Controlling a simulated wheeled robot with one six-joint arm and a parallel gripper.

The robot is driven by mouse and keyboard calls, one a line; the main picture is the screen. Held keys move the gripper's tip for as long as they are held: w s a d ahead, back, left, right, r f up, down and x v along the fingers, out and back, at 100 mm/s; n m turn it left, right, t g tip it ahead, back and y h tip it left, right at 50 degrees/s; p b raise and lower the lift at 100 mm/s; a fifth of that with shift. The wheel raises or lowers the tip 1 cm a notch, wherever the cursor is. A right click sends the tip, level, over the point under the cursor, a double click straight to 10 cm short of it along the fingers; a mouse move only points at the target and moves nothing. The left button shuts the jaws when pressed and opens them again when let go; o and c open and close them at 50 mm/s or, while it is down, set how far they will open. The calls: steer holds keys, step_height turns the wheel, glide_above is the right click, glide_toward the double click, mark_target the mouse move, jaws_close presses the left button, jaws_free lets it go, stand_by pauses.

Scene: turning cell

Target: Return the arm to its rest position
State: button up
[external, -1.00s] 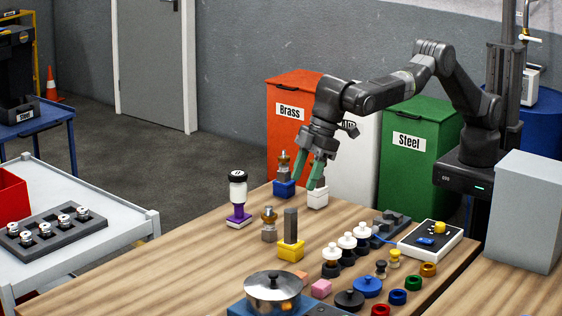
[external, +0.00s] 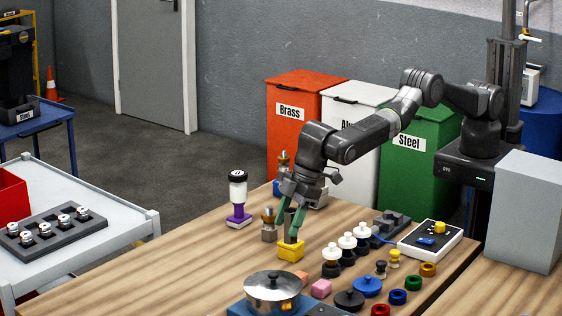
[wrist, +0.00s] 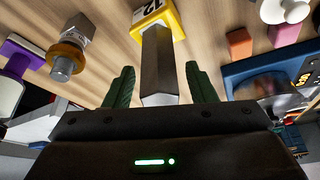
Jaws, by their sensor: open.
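My gripper (external: 293,232) is low over the wooden table, fingers pointing down at a grey post in a yellow block (external: 290,251). In the wrist view my gripper (wrist: 159,70) is open, with one green finger on each side of the grey post (wrist: 158,62) and visible gaps between them. The post rises from the yellow block (wrist: 177,22), which is marked 12. In the external view the fingers partly hide the post. My arm is stretched out from its mount at the right, bent down at the wrist.
A brass-topped piece (external: 268,221) stands close left of the post, and a white-and-purple stand (external: 239,200) is farther left. White-topped pieces (external: 346,241) stand to the right. A lidded metal pot (external: 272,289) is in front. Brass (external: 288,140) and Steel (external: 425,125) bins stand behind.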

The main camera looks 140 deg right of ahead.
steer(key=shift+f, duration=0.4)
steer(key=shift+r, duration=0.3)
